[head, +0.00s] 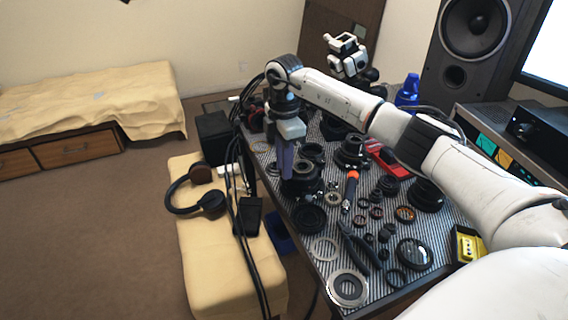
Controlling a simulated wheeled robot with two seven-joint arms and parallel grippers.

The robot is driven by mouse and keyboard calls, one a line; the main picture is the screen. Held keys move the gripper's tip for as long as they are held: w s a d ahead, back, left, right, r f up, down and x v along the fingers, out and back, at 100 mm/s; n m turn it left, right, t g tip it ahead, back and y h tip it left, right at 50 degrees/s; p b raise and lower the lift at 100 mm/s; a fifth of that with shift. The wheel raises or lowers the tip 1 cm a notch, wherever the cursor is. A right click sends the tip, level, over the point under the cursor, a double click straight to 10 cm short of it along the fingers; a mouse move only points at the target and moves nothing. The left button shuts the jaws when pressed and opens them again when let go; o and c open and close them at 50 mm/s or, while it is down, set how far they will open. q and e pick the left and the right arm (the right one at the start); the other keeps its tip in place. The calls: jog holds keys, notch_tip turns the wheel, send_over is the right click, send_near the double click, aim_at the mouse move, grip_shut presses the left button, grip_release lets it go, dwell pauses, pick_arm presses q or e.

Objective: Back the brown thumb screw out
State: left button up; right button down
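My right gripper (286,176) points straight down over the left part of the striped table, its grey-purple fingers seen from the side. Its tips are at or just in front of a black lens barrel (303,187); I cannot tell whether they touch it. The fingers overlap in this view, so I cannot tell whether they are open or shut. I cannot make out the brown thumb screw; it may be hidden by the fingers or too small to see. My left gripper is not in view.
Black rings and lens parts crowd the striped table (326,270). An orange-and-black tool (350,190), dark pliers (358,245) and a red item (388,160) lie right of the gripper. A blue bottle (408,92) stands behind. Headphones (197,190) lie on the bench at left.

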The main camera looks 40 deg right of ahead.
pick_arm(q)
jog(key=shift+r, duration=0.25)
pick_arm(e)
jog(key=shift+n, duration=0.4)
jog(key=shift+r+n+p, duration=0.1)
jog(key=shift+n+p, duration=1.05)
jog(key=shift+n, duration=0.65)
jog(key=shift+n+p, duration=0.3)
jog(key=shift+n, duration=0.9)
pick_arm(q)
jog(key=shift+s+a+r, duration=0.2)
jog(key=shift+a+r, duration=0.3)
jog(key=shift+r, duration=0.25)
pick_arm(e)
jog(key=shift+n, duration=1.1)
jog(key=c, duration=1.6)
grip_release()
